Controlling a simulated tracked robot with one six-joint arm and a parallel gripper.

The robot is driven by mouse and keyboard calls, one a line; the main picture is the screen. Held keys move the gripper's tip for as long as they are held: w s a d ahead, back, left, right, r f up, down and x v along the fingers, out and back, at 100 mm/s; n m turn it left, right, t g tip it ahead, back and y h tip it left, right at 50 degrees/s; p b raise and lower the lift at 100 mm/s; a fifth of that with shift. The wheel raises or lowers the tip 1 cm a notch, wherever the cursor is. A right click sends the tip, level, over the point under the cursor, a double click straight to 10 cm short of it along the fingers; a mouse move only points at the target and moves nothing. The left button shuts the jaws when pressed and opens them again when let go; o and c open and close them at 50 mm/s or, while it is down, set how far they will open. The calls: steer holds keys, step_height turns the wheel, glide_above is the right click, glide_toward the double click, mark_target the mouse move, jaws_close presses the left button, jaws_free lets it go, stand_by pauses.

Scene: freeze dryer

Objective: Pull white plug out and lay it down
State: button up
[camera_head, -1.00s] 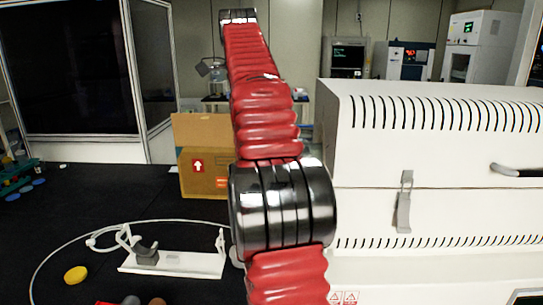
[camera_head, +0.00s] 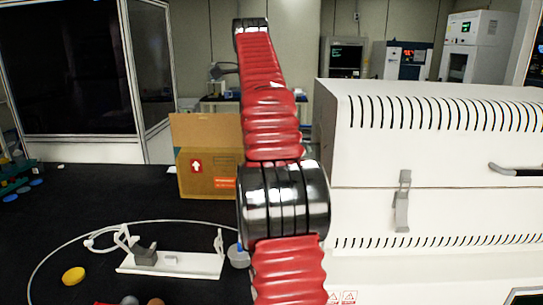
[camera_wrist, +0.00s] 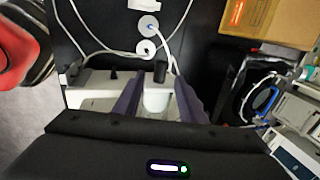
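In the wrist view my gripper (camera_wrist: 157,80) has its two dark purple fingers spread apart. A white rounded part (camera_wrist: 156,99) shows between and below the fingers, with a small black knob (camera_wrist: 160,71) near the fingertips. I cannot tell whether this white part is the plug, or whether the fingers touch it. A white cable (camera_wrist: 170,50) runs down from the top of the wrist view toward the fingers. In the head view my gripper is not in view, and no white plug can be made out.
A white stand (camera_head: 198,266) lies on the black table inside a cable loop. A grey disc with a blue top (camera_head: 238,257) and a yellow disc (camera_head: 74,276) are nearby. A cardboard box (camera_head: 207,174) stands behind. The large white machine (camera_head: 430,145) fills the right.

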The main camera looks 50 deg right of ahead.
steer(key=shift+x, duration=3.75)
steer(key=shift+c, duration=0.2)
jaws_close()
steer(key=shift+a, duration=0.1)
steer(key=w+a, duration=0.5)
steer(key=w, duration=0.2)
steer(key=shift+w+a, duration=0.3)
steer(key=shift+a, duration=0.1)
steer(key=s+a, duration=0.1)
steer(key=a, duration=0.5)
steer(key=shift+s+a, duration=0.2)
steer(key=shift+a, duration=0.1)
